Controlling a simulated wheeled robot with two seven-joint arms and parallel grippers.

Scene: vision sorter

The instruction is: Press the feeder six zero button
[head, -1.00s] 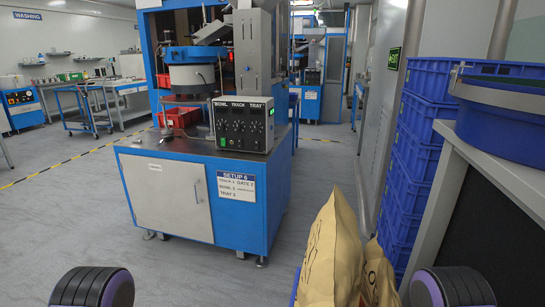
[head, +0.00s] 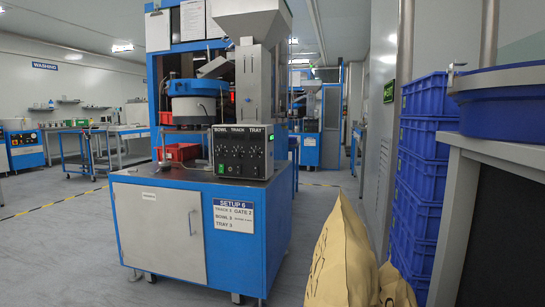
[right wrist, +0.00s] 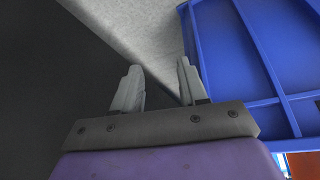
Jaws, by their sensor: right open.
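The feeder station with the "SETUP 6" sign (head: 234,204) stands ahead in the head view. On its top sits a dark control box (head: 241,154) labelled BOWL, TRACK and TRAY, with several small knobs or buttons. Their markings are too small to read, so I cannot tell which one is zero. My right gripper (right wrist: 158,78) shows in the right wrist view. Its two fingers are apart with nothing between them, and it is far from the control box. My left gripper is not in view.
Stacked blue crates (head: 419,180) and a grey bench (head: 500,142) with a blue round container (head: 505,105) stand at right. A blue ribbed surface (right wrist: 250,50) is close to my right gripper.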

